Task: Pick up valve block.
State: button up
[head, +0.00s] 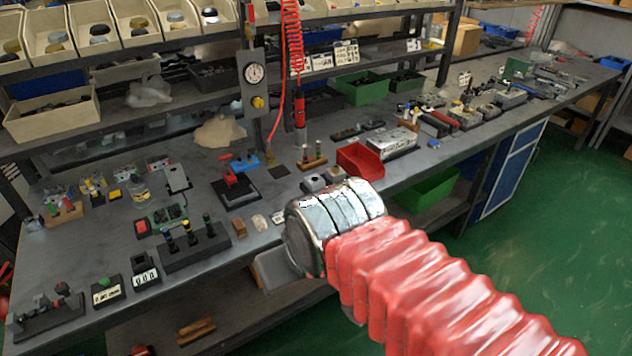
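Several small blocks and fittings lie on the grey workbench (75,200); I cannot tell for certain which one is the valve block. A dark block with several upright coloured-top stems (195,247) sits at the left front of the bench. A dark block with a red part on top (237,186) stands farther back. My gripper (275,271) is at the end of my red-sleeved arm, near the bench's front edge, right of these blocks. Only a grey flat part shows below the silver wrist. Its fingertips and opening are hidden, and no held object is visible.
A red bin (360,161) sits on the bench just behind my wrist. A gauge panel (254,80) and a coiled red hose (293,40) rise at the back. Beige bins (40,35) line the upper shelf. Open green floor (540,240) lies to the right.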

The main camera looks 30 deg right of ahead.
aim_at(315, 184)
jog(key=i, duration=0.9)
jog(key=u, duration=0.05)
